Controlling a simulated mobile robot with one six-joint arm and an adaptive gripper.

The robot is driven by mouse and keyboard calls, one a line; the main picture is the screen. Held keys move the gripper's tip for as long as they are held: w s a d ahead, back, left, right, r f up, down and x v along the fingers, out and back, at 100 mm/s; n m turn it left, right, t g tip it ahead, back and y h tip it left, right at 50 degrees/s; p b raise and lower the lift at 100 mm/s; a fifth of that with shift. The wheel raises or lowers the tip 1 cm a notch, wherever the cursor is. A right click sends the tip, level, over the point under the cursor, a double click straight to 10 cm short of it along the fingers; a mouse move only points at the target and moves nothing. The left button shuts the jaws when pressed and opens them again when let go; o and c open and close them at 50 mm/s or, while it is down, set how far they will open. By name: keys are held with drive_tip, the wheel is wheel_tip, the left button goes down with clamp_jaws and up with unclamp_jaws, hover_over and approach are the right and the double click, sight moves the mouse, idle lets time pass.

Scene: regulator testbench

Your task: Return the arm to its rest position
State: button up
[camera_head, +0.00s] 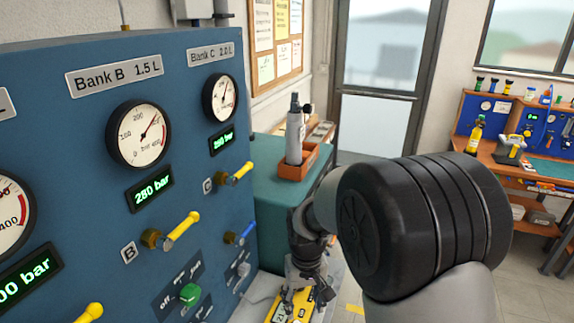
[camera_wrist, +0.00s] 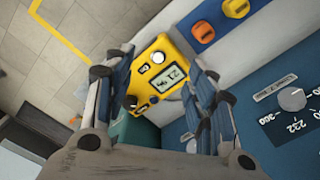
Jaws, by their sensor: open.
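My arm reaches from the lower right of the head view, its dark, ribbed joint filling the middle right. My gripper (camera_head: 304,280) points down beside the blue panel. In the wrist view my gripper (camera_wrist: 163,66) is open, with its two fingers spread apart. A yellow handheld meter with a lit display (camera_wrist: 171,78) shows between and beyond the fingers. I cannot tell how far it is from the fingertips. In the head view part of the yellow meter (camera_head: 287,308) shows below my gripper, the rest hidden.
The blue gauge panel (camera_head: 190,75) with yellow valve levers stands close at left. A teal cabinet (camera_head: 268,200) bears an orange tray (camera_head: 290,170) with a grey cylinder (camera_head: 295,137). A workbench (camera_head: 540,182) stands at far right. Open floor (camera_head: 535,290) lies at lower right.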

drive_tip(key=s+d+r+m+t, duration=0.1)
drive_tip(key=s+d+r, duration=0.2)
drive_tip(key=s+r, duration=0.35)
drive_tip(key=s+d+r+t, duration=0.1)
drive_tip(key=s+d+r, duration=0.2)
drive_tip(key=r, duration=0.6)
drive_tip(key=s+d+r+t, duration=0.1)
drive_tip(key=s+d, duration=0.1)
drive_tip(key=s, duration=0.4)
drive_tip(key=s+d+r+m+t, duration=0.1)
drive_tip(key=s+d+r, duration=0.1)
drive_tip(key=s, duration=0.4)
drive_tip(key=shift+s+m+t, duration=0.3)
drive_tip(key=shift+r, duration=0.15)
drive_tip(key=shift+c, duration=0.3)
